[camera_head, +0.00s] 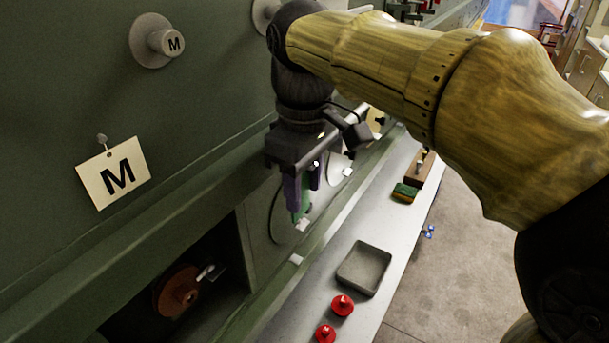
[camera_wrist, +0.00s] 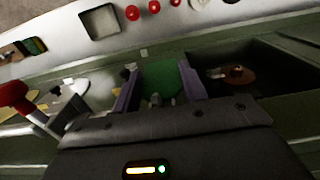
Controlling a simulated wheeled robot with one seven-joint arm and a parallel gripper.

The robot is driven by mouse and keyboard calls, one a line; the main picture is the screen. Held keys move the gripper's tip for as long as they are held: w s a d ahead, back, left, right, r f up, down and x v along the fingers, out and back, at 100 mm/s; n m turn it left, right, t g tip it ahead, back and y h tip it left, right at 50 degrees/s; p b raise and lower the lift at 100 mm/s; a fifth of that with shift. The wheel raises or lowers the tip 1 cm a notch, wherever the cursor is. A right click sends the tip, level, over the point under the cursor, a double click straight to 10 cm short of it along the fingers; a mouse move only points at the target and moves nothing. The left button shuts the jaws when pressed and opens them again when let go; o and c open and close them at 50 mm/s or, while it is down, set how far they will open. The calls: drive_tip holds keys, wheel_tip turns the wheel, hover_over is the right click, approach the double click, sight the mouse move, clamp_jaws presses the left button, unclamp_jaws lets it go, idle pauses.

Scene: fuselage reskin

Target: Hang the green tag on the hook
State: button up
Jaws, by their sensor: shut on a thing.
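My gripper (camera_head: 303,188), with purple fingers, is in the middle of the head view, pointing down in front of the green wall. It is shut on the green tag (camera_head: 304,208), which shows only as a small strip below the fingers. In the wrist view the green tag (camera_wrist: 165,76) fills the gap between the two fingers of my gripper (camera_wrist: 160,92). A small grey piece (camera_wrist: 156,99) shows at the tag's near edge; I cannot tell whether it is a hook. My gripper and arm hide part of the wall behind.
A white M card (camera_head: 116,174) hangs from a small peg (camera_head: 102,138) on the wall. A round M knob (camera_head: 165,42) juts out above. The ledge holds a grey tray (camera_head: 364,267), red knobs (camera_head: 342,304) and a sponge (camera_head: 404,193). A dark recess holds a rust-coloured disc (camera_head: 177,291).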

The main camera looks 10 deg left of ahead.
drive_tip(key=shift+f, duration=0.35)
drive_tip(key=o, duration=1)
drive_tip(key=shift+c, duration=0.2)
drive_tip(key=shift+b, duration=0.55)
wheel_tip(320, 180, up, 18)
drive_tip(key=p, duration=0.5)
drive_tip(key=shift+d+f, duration=0.2)
